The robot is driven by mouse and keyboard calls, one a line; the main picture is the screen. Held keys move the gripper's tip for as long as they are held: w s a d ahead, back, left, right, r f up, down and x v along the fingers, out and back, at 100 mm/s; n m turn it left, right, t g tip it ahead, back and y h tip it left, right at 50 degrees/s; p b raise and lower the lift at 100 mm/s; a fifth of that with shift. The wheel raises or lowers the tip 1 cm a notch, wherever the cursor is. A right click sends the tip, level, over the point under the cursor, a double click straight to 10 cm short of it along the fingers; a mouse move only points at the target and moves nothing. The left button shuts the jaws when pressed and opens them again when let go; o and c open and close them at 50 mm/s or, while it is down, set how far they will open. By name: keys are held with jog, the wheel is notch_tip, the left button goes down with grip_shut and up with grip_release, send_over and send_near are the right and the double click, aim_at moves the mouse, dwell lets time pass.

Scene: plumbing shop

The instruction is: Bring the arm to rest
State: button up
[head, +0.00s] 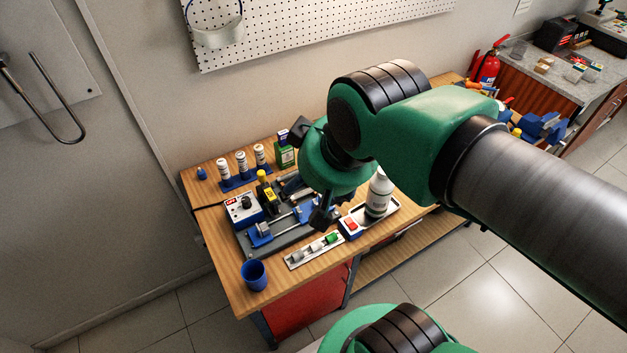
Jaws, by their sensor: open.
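My green and black arm reaches in from the right of the head view, over the wooden workbench (222,262). My gripper (321,220) is a dark shape below the green wrist, above the right part of the blue and grey bench fixture (262,236). Its fingers are small and partly hidden by the wrist. I see nothing held in it. Whether a fingertip touches anything below cannot be told.
A white bottle (379,196) stands on a tray just right of my gripper. A strip with small parts (313,251), a blue cup (254,274), several white canisters (241,164) and a green box (285,156) stand on the bench. A perforated board (320,30) hangs behind.

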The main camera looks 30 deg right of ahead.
jog(key=shift+s+d+r, duration=0.15)
jog(key=shift+s+r, duration=0.05)
notch_tip(320, 180, down, 5)
jog(key=b, duration=0.5)
dwell(1.5)
